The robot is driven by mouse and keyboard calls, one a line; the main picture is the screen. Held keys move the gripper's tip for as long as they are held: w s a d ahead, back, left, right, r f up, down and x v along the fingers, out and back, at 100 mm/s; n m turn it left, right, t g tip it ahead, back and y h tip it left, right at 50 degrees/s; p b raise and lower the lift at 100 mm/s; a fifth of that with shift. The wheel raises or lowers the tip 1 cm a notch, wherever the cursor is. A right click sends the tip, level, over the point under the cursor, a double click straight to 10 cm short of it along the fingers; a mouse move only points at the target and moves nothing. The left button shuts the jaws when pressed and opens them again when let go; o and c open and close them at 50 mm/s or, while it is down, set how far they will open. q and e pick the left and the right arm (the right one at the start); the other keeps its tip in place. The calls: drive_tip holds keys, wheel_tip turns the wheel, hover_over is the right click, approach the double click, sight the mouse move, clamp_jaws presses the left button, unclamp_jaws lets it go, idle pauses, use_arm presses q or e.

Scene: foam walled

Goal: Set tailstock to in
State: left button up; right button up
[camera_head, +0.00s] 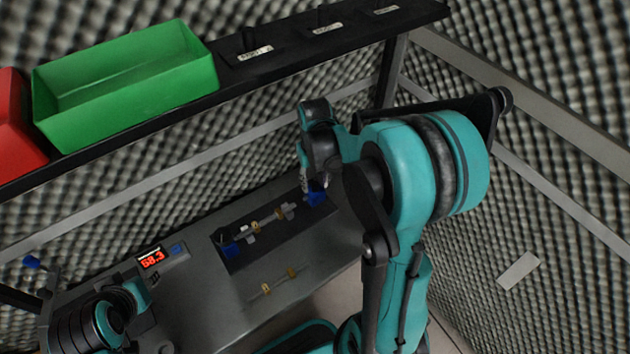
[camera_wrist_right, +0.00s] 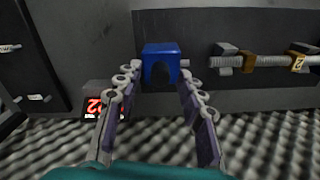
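A blue block (camera_head: 316,195) sits at the right end of a shaft on the dark bed of the machine. My right gripper (camera_head: 314,181) is over the right-hand block. In the right wrist view a blue block (camera_wrist_right: 160,58) with a dark opening stands between the fingertips (camera_wrist_right: 160,72). The fingers are spread on either side of it, with small gaps seeming to show. My left arm is at the lower left; its fingertips do not show.
The shaft (camera_head: 270,220) carries brass-coloured pieces, and a similar shaft (camera_head: 279,283) lies in front. A red digit display (camera_head: 151,259) is at the left. A green bin (camera_head: 125,85) and red bin (camera_head: 15,120) stand on the shelf above. Grey foam walls surround the bench.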

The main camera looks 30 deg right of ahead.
sight(307, 197)
clamp_jaws()
drive_tip(key=shift+s+a, duration=0.15)
drive_tip(key=shift+a, duration=1.25)
drive_tip(key=shift+o, duration=1.3)
unclamp_jaws()
wheel_tip(307, 197, up, 8)
drive_tip(key=shift+f, duration=0.25)
